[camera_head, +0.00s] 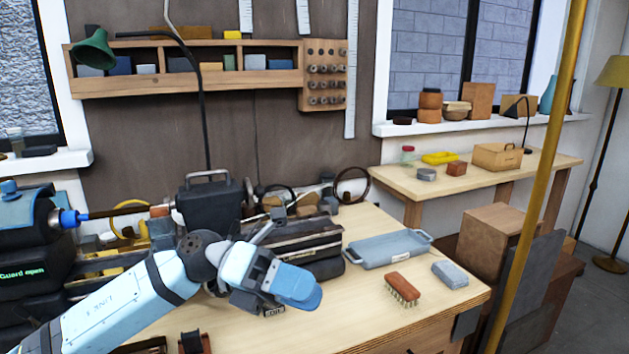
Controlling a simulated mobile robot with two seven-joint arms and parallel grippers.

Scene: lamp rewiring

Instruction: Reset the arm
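My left arm (125,302) comes in from the lower left and reaches over the workbench. Its gripper (298,290) is above the bench, in front of the dark toolbox (300,245), with its blue fingers pointing right. The fingers are seen side-on and overlap, so the gap between them is hidden. I see nothing clearly held in them. My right gripper is not in view.
A blue-grey tray (385,250), a brush (402,288) and a grey block (450,274) lie right of the gripper. A lathe-like machine (35,240) stands at left. A yellow pole (540,180) rises at right.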

